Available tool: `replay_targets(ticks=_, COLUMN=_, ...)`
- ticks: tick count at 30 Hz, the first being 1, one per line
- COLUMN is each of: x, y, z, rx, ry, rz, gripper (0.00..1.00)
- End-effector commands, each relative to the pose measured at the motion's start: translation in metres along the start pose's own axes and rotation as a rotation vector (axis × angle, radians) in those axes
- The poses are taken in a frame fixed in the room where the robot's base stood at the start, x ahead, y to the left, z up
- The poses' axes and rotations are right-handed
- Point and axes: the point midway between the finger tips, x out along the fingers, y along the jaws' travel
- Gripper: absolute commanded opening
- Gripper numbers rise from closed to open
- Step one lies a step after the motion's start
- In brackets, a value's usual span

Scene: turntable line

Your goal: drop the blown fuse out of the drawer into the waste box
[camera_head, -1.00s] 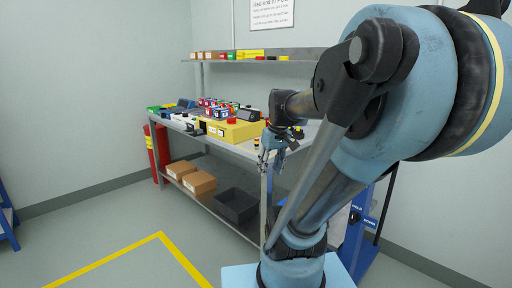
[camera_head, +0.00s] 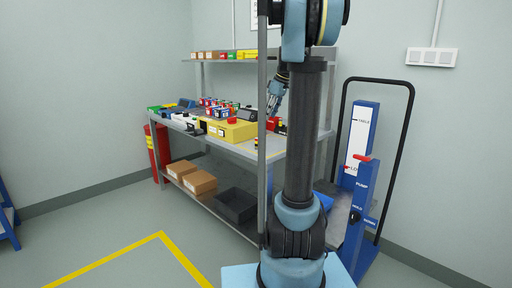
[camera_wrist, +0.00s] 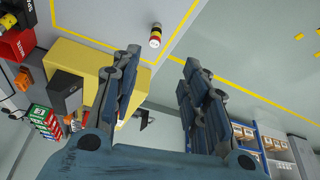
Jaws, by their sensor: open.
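My gripper (camera_head: 272,106) hangs over the right part of the workbench in the head view, partly behind a grey post. In the wrist view its two fingers (camera_wrist: 162,58) are apart with nothing between them. A small upright cylinder (camera_wrist: 155,36) with red, yellow and dark bands stands on the bench beyond the fingertips; it also shows in the head view (camera_head: 256,143). I cannot tell whether it is the fuse. No open drawer is clearly visible. A dark open bin (camera_head: 236,205) sits on the lower shelf; I cannot tell whether it is the waste box.
A yellow box (camera_head: 228,130) with a red button stands on the bench (camera_head: 270,150), with several small coloured packs behind it. A red box (camera_wrist: 15,42) is at the wrist view's left edge. Cardboard boxes (camera_head: 199,182) lie below. A blue lift truck (camera_head: 361,140) stands right.

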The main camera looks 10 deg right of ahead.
Motion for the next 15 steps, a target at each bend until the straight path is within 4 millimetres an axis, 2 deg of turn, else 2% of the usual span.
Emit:
replay_targets(ticks=5, x=0.009, y=0.008, z=-0.004, rx=-0.016, ry=0.006, rz=-0.002, gripper=0.41)
replay_targets(ticks=15, x=0.067, y=0.008, z=-0.004, rx=-0.016, ry=0.005, rz=-0.001, gripper=0.41)
